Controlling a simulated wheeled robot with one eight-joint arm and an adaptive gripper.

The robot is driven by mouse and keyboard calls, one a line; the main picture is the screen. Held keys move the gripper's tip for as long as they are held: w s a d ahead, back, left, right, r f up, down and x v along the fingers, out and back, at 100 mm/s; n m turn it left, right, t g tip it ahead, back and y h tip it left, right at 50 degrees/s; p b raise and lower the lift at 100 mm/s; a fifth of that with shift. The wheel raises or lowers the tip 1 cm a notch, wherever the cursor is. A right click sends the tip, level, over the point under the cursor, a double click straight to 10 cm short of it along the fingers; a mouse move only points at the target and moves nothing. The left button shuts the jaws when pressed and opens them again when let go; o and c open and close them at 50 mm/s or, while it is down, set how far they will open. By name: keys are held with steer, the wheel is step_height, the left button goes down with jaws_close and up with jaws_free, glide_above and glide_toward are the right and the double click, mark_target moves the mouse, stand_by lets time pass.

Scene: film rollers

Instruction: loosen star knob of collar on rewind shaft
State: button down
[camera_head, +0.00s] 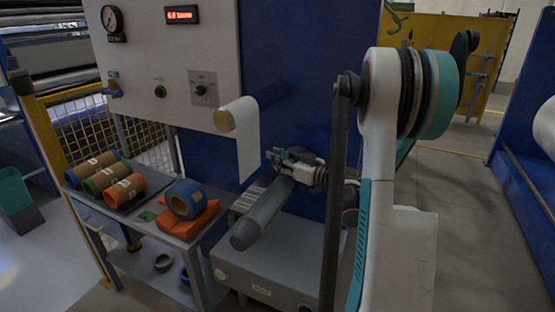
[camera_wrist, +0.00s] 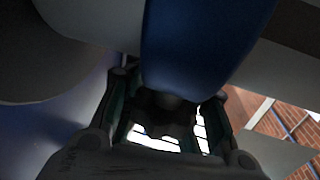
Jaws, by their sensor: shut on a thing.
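The rewind shaft (camera_head: 262,216) is a grey cylinder that sticks out from the blue machine face toward the front left. My gripper (camera_head: 287,157) is at the shaft's rear part, just above it. In the wrist view my gripper (camera_wrist: 165,125) has its fingers closed around a small dark part, the star knob (camera_wrist: 170,101), which is mostly hidden. A blue curved body (camera_wrist: 195,45) lies directly beyond the knob, apparently the collar. In the head view the gripper hides the knob and collar, so I cannot tell the knob's turn.
A roll (camera_head: 238,116) with a hanging white web is above the shaft. A grey cabinet (camera_head: 270,262) stands below it. A side table (camera_head: 100,208) at left holds several coloured cores, with a blue ring (camera_head: 185,199) on orange items. My arm fills the right centre.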

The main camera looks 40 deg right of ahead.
steer(key=shift+s+a+f+n+g+y, duration=0.1)
steer(key=shift+s+a+n+g+y, duration=0.1)
steer(key=shift+n+g+y, duration=0.6)
steer(key=shift+s+a+r+n+g+y, duration=0.1)
steer(key=shift+a+n+g+y, duration=0.15)
steer(key=shift+n+y, duration=0.95)
steer(key=shift+s+a+f+n+g+y, duration=0.15)
steer(key=shift+n+g+y, duration=0.4)
steer(key=shift+y, duration=0.95)
steer(key=c, duration=1.3)
jaws_free()
step_height(320, 180, up, 10)
